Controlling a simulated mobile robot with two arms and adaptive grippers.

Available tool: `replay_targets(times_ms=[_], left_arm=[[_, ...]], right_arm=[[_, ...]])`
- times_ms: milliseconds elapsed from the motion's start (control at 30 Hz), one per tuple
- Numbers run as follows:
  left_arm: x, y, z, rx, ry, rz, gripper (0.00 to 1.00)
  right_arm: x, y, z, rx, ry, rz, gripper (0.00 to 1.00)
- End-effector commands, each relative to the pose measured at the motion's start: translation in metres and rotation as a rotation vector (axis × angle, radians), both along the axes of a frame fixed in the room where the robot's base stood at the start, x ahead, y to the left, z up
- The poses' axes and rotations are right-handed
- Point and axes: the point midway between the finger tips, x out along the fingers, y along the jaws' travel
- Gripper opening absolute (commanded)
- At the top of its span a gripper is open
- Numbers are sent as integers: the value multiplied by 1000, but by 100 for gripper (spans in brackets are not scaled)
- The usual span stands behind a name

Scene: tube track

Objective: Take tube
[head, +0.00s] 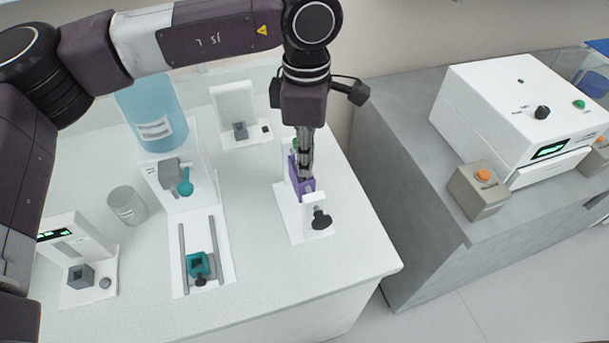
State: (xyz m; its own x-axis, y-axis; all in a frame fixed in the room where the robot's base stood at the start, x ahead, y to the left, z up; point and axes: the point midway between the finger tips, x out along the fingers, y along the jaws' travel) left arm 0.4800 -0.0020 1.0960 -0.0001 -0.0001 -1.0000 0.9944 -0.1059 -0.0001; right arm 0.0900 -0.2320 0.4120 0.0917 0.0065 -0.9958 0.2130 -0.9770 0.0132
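My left gripper (305,172) points straight down over the white fixture (290,222) near the right side of the white table. Its fingers are close together, seen nearly edge-on, in front of a purple block (307,185) on that fixture. A small green part (294,144) shows beside the fingers; I cannot tell whether it belongs to the tube. No tube shows clearly, and the fingers hide what is between them. My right gripper is not in view.
A blue bottle dispenser (150,105) stands left of the gripper, with a teal holder on rails (198,264) in front. A clear beaker (127,205) and a display device (68,236) stand farther left. A grey counter with a white machine (510,95) is at right.

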Motion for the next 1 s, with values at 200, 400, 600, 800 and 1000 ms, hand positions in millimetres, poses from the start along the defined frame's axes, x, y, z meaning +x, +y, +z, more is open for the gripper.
replay_targets(times_ms=[200,400,600,800,1000], left_arm=[[0,0,0,0,0,0,0],[0,0,4,1,-2,0,0],[1,0,25,0,-4,0,0],[1,-1,64,-3,-6,0,0],[0,-1,116,-3,-5,0,0]], right_arm=[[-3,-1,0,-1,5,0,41],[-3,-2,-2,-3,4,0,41],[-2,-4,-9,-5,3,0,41],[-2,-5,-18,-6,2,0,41],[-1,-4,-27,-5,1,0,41]])
